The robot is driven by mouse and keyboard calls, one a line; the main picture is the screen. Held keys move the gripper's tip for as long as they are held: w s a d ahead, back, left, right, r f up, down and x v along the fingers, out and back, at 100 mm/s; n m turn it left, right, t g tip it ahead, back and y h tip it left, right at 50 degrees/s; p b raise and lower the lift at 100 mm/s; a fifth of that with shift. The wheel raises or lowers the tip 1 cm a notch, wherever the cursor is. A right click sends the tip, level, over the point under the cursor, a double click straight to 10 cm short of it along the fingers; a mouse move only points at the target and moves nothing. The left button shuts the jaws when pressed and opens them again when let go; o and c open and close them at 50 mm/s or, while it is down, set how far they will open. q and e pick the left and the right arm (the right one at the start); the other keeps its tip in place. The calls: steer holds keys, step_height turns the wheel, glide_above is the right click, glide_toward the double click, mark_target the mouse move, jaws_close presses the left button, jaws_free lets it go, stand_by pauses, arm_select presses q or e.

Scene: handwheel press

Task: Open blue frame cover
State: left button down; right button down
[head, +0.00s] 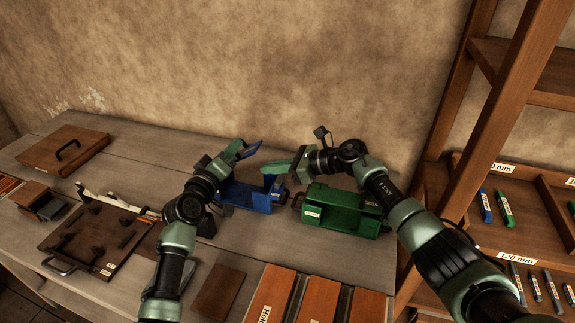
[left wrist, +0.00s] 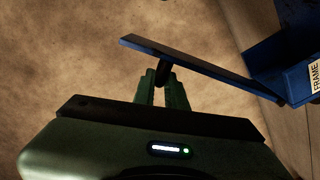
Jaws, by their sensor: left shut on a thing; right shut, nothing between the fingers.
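The blue frame (head: 248,197) is a blue box on the bench, and part of it shows in the left wrist view (left wrist: 290,75) with a FRAME label. Its blue cover (head: 251,149) is raised and tilted above the box. In the left wrist view the cover (left wrist: 205,68) is a thin plate seen edge-on, reaching toward the frame. My left gripper (head: 241,152) is shut on the cover's dark knob (left wrist: 163,74). My right gripper (head: 298,172) is shut and empty, between the blue frame and the green box (head: 342,212).
A brown board with dark parts (head: 88,240) lies left of my left arm. A wooden lid with a handle (head: 62,150) lies at the far left. Wooden blocks (head: 268,292) line the front. A shelf (head: 520,215) with green and dark pieces stands right. The wall is close behind.

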mark_target(253, 149)
steer(key=shift+w+a+r, duration=0.35)
steer(key=shift+a+r, duration=0.4)
steer(key=shift+a, duration=0.1)
steer(key=shift+w+a+r, duration=0.3)
steer(key=shift+a+r, duration=0.4)
steer(key=shift+a, duration=0.1)
steer(key=shift+w+a+r, duration=0.15)
steer(key=shift+a+r, duration=0.2)
steer(key=shift+r, duration=0.25)
arm_select(q)
steer(key=shift+d+f, duration=0.2)
steer(key=shift+f, duration=0.05)
arm_select(e)
steer(key=shift+w+a+r, duration=0.1)
steer(key=shift+a+r, duration=0.15)
steer(key=shift+r, duration=0.15)
arm_select(q)
steer(key=c, duration=1.5)
jaws_free()
